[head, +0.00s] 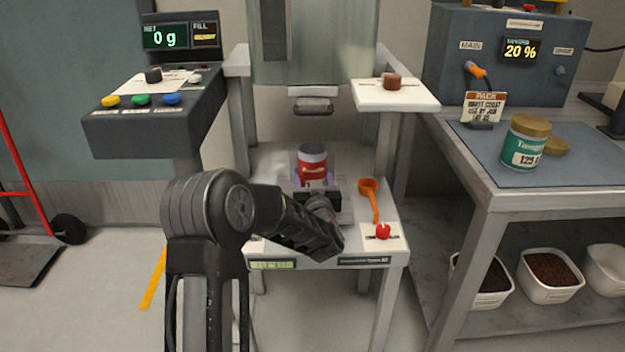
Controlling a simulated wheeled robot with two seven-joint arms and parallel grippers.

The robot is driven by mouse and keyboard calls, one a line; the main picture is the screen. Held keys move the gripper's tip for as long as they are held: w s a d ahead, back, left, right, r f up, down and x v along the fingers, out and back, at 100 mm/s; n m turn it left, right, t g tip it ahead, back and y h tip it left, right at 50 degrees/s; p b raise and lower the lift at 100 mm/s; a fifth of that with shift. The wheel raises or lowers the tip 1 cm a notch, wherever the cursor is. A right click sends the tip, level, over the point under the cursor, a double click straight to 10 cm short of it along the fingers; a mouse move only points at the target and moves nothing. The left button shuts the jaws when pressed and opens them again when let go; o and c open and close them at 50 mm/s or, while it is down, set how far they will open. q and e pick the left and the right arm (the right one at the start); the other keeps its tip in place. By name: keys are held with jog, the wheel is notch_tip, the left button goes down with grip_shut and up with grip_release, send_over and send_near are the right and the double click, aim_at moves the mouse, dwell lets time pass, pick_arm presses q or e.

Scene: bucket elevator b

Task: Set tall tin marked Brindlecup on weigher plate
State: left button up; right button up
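A tin with a red and white label and a dark upper band (312,163) stands upright at the weigher, below the spout. Its label is too small to read, so I cannot confirm the name Brindlecup. My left gripper (314,184) is at the tin's lower part, with a finger on each side. Whether the fingers press on the tin or stand slightly apart is not clear. The gripper and wrist hide the tin's base and most of the weigher plate (346,205), so contact between tin and plate cannot be seen. My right gripper is not in view.
An orange scoop (372,198) and a red knob (383,231) are right of the gripper. The spout (314,105) hangs above the tin. A teal tin (525,145) stands on the right bench mat. The left console display (165,37) reads 0 g.

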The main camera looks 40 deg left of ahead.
pick_arm(q)
jog(key=shift+r, duration=0.15)
jog(key=shift+f, duration=0.25)
jog(key=o, duration=1.2)
jog(key=shift+r, duration=0.25)
jog(key=p+v, duration=0.2)
jog(key=v, duration=1)
